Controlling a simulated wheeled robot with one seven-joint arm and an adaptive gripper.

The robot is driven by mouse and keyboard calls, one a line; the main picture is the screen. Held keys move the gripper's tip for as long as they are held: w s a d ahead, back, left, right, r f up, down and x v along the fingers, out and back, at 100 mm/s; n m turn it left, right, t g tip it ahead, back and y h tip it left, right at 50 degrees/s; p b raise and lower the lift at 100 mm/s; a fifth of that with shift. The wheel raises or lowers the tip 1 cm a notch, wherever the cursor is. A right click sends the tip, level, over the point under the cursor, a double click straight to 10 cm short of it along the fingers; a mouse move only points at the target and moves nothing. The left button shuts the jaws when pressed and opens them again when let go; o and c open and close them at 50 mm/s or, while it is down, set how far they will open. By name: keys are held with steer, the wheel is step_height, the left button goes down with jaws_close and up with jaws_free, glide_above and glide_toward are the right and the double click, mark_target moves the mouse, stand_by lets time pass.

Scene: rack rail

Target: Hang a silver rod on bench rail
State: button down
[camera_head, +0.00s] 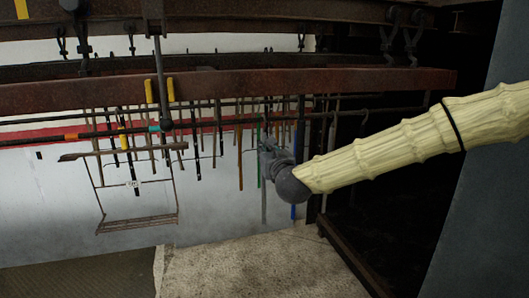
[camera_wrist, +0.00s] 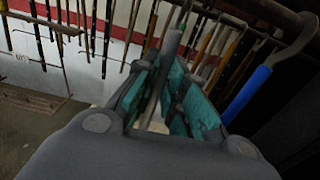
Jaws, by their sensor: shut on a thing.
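My gripper (camera_head: 268,148) is at the end of the pale sleeved arm, just below the rail. In the wrist view its teal-padded fingers (camera_wrist: 168,90) are shut on a grey, silver-looking rod (camera_wrist: 171,43). The rod's lower part (camera_head: 263,206) hangs below the gripper in the head view. The dark rail (camera_head: 225,121) runs across the picture with several hooked rods on it. In the wrist view the rail (camera_wrist: 235,10) passes behind the rod's upper end. I cannot tell whether the rod touches the rail.
Several rods hang close on both sides, including a blue-sleeved hooked rod (camera_wrist: 248,93) right of the gripper in the wrist view. A hanging wire frame (camera_head: 137,221) is at left. Rusty beams (camera_head: 230,88) cross above. A pale floor slab (camera_head: 250,265) is open below.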

steer(key=shift+s+r, duration=0.15)
steer(key=shift+r, duration=0.4)
steer(key=shift+s+r, duration=0.1)
steer(key=shift+r, duration=0.05)
steer(key=shift+s+d+r, duration=0.15)
steer(key=shift+s+r, duration=0.2)
steer(key=shift+r, duration=0.1)
steer(key=b+v, duration=0.2)
steer(key=v, duration=0.5)
steer(key=shift+b, duration=0.35)
stand_by(0.7)
